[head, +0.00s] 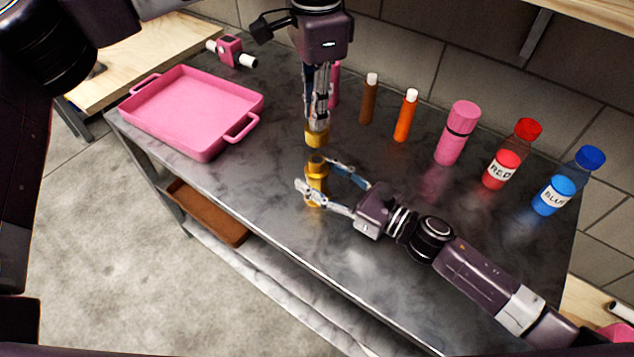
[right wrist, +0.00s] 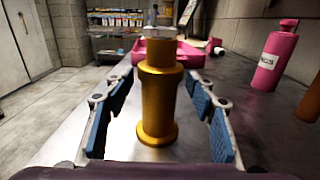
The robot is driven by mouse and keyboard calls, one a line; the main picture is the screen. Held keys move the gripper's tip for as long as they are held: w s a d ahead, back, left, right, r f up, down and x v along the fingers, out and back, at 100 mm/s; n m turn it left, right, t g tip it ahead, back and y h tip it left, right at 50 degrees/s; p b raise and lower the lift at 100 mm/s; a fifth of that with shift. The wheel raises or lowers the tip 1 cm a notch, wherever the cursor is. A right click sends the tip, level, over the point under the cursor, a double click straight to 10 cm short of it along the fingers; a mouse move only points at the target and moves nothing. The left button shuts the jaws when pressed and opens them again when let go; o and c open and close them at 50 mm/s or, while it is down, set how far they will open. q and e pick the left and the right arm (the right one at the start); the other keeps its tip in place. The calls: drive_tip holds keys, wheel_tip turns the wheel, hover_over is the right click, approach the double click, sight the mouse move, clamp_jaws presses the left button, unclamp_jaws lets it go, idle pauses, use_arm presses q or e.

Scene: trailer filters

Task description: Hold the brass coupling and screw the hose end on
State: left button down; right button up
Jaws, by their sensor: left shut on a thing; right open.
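The brass coupling (head: 316,172) stands upright on the grey table top. It is a stepped gold cylinder with a wide foot, large in the middle of the right wrist view (right wrist: 160,100). My right gripper (head: 314,177) is open around it, with a blue pad (right wrist: 222,132) on each side and gaps to the brass. My left gripper (head: 317,124) points down above the coupling, shut on a short gold-coloured piece that looks like the hose end (head: 317,138). In the head view a small gap shows between this piece and the coupling's top. The wrist view does not clearly show whether they touch.
A pink tray (head: 240,134) lies at the table's left, with a pink-and-white fitting (head: 231,50) behind. Brown (head: 369,100) and orange (head: 405,118) tubes, a pink bottle (head: 456,135), a red bottle (head: 505,165) and a blue bottle (head: 560,190) line the back. The front table top is clear.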

drive_tip(key=shift+w+a, duration=0.15)
drive_tip(key=shift+a, duration=0.05)
drive_tip(key=shift+c, duration=0.5)
clamp_jaws()
use_arm(q)
drive_tip(key=shift+f, duration=2.5)
